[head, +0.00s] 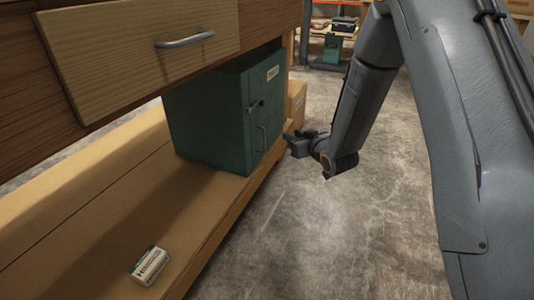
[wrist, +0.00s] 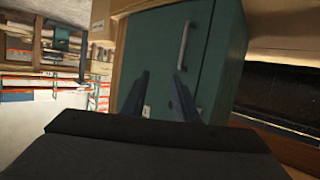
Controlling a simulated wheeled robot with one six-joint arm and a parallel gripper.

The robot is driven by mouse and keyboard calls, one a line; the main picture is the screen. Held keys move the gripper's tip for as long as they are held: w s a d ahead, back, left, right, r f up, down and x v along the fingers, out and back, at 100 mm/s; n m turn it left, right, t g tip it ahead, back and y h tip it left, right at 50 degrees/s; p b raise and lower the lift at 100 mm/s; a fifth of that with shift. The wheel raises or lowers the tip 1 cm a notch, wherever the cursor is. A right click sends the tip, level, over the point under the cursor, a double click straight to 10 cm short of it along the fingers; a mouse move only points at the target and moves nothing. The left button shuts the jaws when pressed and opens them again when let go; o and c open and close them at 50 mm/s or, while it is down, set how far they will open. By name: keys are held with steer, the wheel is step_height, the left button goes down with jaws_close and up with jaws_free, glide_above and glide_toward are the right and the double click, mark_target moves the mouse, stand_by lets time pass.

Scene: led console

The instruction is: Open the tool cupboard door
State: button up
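The tool cupboard (head: 207,125) is a dark green metal box standing on the low wooden shelf. Its door faces right in the head view, looks closed, and bears a white label, a small knob or lock and a bar handle (head: 260,138). My gripper (head: 293,142) is just to the right of the door, apart from it as far as I can tell. In the wrist view the door (wrist: 215,65) fills the middle, with the pale vertical handle (wrist: 184,45) beyond the fingers. The two fingers are apart with nothing between them; my gripper also shows there (wrist: 158,76).
A wooden drawer (head: 140,45) with a metal handle overhangs the shelf (head: 75,190). A small white box (head: 149,266) lies on the shelf's front part. A cardboard box (head: 297,100) stands behind the cupboard. The concrete floor (head: 330,230) to the right is clear.

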steer(key=w+a+f+n+t+y+b, duration=0.1)
steer(key=w+a+f+y+b, duration=0.2)
steer(key=a+f+b, duration=0.4)
steer(key=w+a+f+y+b, duration=0.1)
steer(key=w+a+f+b, duration=0.1)
steer(key=w, duration=0.4)
steer(key=shift+a+n+t+b, duration=0.35)
steer(key=shift+a+b, duration=0.25)
steer(key=shift+b, duration=0.4)
steer(key=shift+w, duration=0.1)
jaws_close()
